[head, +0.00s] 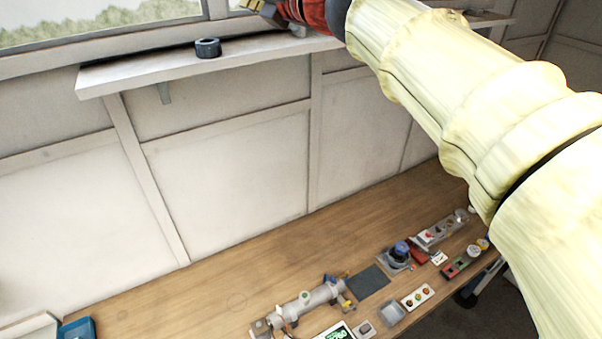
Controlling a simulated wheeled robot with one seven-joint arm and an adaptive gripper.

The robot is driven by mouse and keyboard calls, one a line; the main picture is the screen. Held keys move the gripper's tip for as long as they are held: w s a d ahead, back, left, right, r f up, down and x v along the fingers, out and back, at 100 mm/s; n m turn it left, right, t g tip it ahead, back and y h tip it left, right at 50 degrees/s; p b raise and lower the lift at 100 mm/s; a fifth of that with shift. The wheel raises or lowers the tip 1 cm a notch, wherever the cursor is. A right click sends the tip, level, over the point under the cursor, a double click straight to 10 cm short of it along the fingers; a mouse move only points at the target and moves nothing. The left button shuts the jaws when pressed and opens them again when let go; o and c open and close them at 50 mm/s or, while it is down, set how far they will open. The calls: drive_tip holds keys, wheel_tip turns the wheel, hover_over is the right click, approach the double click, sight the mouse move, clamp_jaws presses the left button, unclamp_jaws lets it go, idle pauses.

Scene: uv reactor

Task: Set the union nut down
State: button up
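A dark blue-grey ring that looks like the union nut (208,47) sits flat on the white shelf (130,78) below the window. My gripper (262,8) is at the top edge of the head view, to the right of the nut and apart from it. Only part of the gripper shows, and its fingertips are cut off or too small to read. My arm in its pale cover comes in from the right and hides the right part of the shelf.
Below, a wooden bench (200,290) holds a grey cylindrical reactor (308,300), a dark mat (368,281), a blue-topped device (400,252) and several small panels. A blue tray (78,328) is at the lower left. The shelf's left end is clear.

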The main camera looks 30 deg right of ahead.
drive_tip(key=s+d+f+m+g+h, duration=0.1)
drive_tip(key=s+d+f+m+h, duration=0.2)
drive_tip(key=f+m, duration=0.45)
drive_tip(key=s+d+f+m+g+h, duration=0.2)
drive_tip(key=s+f+m+h, duration=0.1)
drive_tip(key=s+f+m, duration=0.4)
drive_tip(key=s+d+f+m+g+h, duration=0.1)
drive_tip(key=d+f+m+h, duration=0.1)
drive_tip(key=f+m, duration=0.5)
drive_tip(key=s+a+f+m+g+y, duration=0.2)
drive_tip(key=s+a+f+m+g, duration=0.2)
drive_tip(key=s+f, duration=0.5)
drive_tip(key=s+a+f+m+g+y, duration=0.2)
drive_tip(key=s+a+f+m+g, duration=0.2)
drive_tip(key=f, duration=0.9)
drive_tip(key=s+a+m, duration=0.1)
drive_tip(key=s+a, duration=0.2)
drive_tip(key=s, duration=0.2)
drive_tip(key=shift+s+f, duration=0.15)
drive_tip(key=shift+f, duration=0.05)
